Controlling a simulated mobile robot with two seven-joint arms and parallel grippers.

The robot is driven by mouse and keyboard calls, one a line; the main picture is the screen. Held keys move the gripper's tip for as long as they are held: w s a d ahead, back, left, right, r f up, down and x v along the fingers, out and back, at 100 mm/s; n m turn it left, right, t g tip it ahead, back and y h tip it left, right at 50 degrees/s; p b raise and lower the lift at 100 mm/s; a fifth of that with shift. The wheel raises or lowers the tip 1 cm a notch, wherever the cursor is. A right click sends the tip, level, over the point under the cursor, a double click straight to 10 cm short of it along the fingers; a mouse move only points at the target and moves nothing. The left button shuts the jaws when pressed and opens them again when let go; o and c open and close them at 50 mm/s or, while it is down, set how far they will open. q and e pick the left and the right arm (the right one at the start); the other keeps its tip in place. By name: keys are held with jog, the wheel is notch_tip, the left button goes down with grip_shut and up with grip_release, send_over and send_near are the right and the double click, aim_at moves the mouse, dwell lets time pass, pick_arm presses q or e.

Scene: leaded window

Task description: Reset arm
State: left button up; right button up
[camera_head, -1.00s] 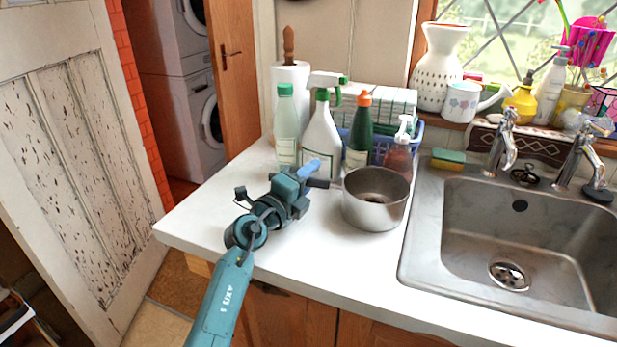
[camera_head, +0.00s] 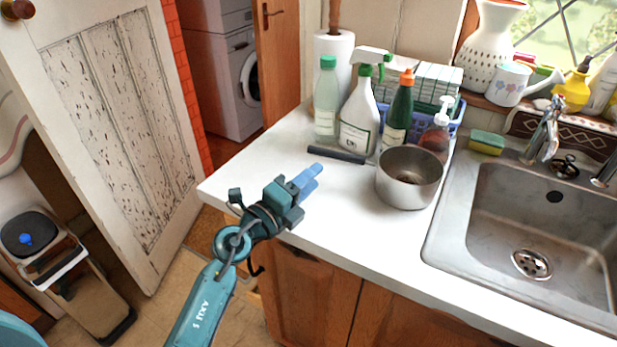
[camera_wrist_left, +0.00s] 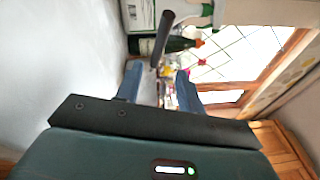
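My left gripper (camera_head: 311,175) is over the white counter near its front left corner. Its two blue fingers stand apart in the left wrist view (camera_wrist_left: 160,78), with nothing held between them. A steel saucepan (camera_head: 405,192) stands on the counter to the right of the gripper, beside the sink. Its dark handle (camera_head: 336,155) points left, beyond the fingertips and apart from them. The handle also shows past the fingers in the wrist view (camera_wrist_left: 162,38). My right gripper is in neither view.
A white spray bottle (camera_head: 360,122), a green bottle (camera_head: 398,118) and a pale bottle (camera_head: 326,105) stand behind the saucepan. The sink (camera_head: 480,215) is at right. The counter's front left (camera_head: 340,215) is clear. A worn door (camera_head: 120,120) and a bin (camera_head: 35,240) are left.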

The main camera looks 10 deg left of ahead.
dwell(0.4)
pick_arm(q)
jog(key=s+a+r+n+t+y, duration=0.2)
jog(key=a+n+t+y, duration=0.15)
jog(key=a+n, duration=0.2)
jog(key=s+a+r+n+t+y, duration=0.2)
jog(key=a+n+y, duration=0.2)
jog(key=n+y, duration=0.15)
jog(key=s+a+f+n+g+y, duration=0.7)
jog(key=a+f+n, duration=0.1)
jog(key=n, duration=0.4)
jog(key=s+d+f+n+g+h, duration=0.1)
jog(key=s+d+f+g+h, duration=0.3)
jog(key=s, duration=0.5)
jog(key=s+d+f+n+g+h, duration=0.1)
jog(key=s+d+f+g+h, duration=0.2)
jog(key=s+f+g, duration=0.5)
jog(key=w+d+f+m+t+h+p, duration=0.1)
jog(key=w+d+f+t+h+p, duration=0.1)
jog(key=d+t, duration=0.4)
jog(key=shift+w+d+f+t+h, duration=0.45)
jog(key=shift+w+f+t, duration=0.3)
jog(key=shift+w+t, duration=0.25)
